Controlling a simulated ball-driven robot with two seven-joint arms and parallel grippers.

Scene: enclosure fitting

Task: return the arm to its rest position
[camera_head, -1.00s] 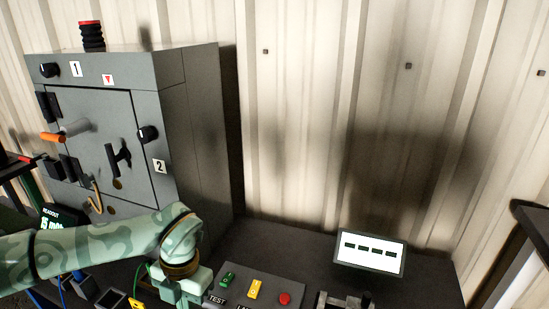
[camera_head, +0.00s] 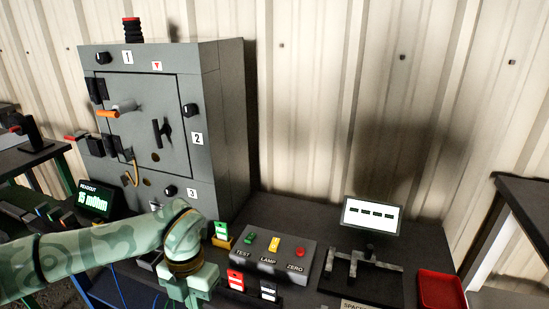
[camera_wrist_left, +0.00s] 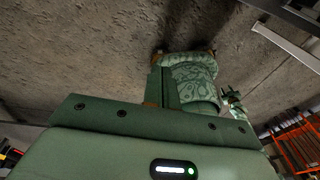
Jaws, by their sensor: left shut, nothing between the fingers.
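My left arm (camera_head: 95,248) reaches in from the left edge of the head view, with a green patterned sleeve. Its pale green left gripper (camera_head: 190,284) is at the bottom, below a gold-brown cuff, and looks shut and empty. It is in front of the grey cabinet and left of the button panel in the picture. The fingertips are hard to make out. My right gripper is not seen in the head view. The left wrist view shows a green body panel of mine with a lit status strip (camera_wrist_left: 175,169) and a patterned arm link (camera_wrist_left: 190,82).
A grey cabinet (camera_head: 225,120) with knobs and a handle stands behind the arm. A readout (camera_head: 95,200) is at left. A button panel (camera_head: 270,256), grey fixture (camera_head: 362,264), white display (camera_head: 371,214) and red tray (camera_head: 440,290) are on the dark bench. Blue cables hang near the arm.

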